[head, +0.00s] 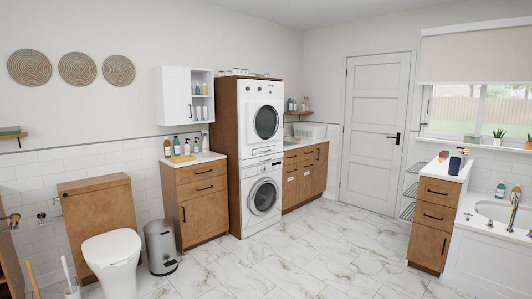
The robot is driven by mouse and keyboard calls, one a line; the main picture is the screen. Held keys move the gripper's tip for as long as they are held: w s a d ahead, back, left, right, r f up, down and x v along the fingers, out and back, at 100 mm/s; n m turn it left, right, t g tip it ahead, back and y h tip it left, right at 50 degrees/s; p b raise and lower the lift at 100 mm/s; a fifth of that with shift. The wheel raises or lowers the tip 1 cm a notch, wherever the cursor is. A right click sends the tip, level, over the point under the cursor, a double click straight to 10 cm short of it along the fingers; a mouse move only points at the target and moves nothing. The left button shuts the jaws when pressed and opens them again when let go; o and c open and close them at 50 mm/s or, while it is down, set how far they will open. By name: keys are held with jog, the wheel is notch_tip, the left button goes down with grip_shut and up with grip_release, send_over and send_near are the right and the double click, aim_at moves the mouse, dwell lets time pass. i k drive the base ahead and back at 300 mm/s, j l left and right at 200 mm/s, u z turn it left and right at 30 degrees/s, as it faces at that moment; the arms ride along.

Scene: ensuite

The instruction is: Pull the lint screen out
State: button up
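Two white front-loading machines stand stacked in a brown wooden housing (225,150) against the back wall. The upper machine (252,92) has a round dark door (266,122) and dark knobs along its top panel. The lower machine (248,182) has a round door with a light ring (263,196). Both doors look shut. I cannot make out the lint screen in this view. My gripper is not in view.
Open marble floor (290,255) lies before the machines. A wooden cabinet (203,203), grey bin (160,247) and toilet (112,255) stand to the left. A wooden counter unit (305,172) stands to the right, near a closed door (375,130). A drawer unit (433,222) stands further right.

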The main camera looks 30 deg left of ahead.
aim_at(267, 149)
jog(key=i+j+u, duration=0.25)
jog(key=i, duration=0.15)
jog(key=i+j+u, duration=0.25)
jog(key=i, duration=0.15)
jog(key=i+u, duration=0.45)
jog(key=i, duration=1.85)
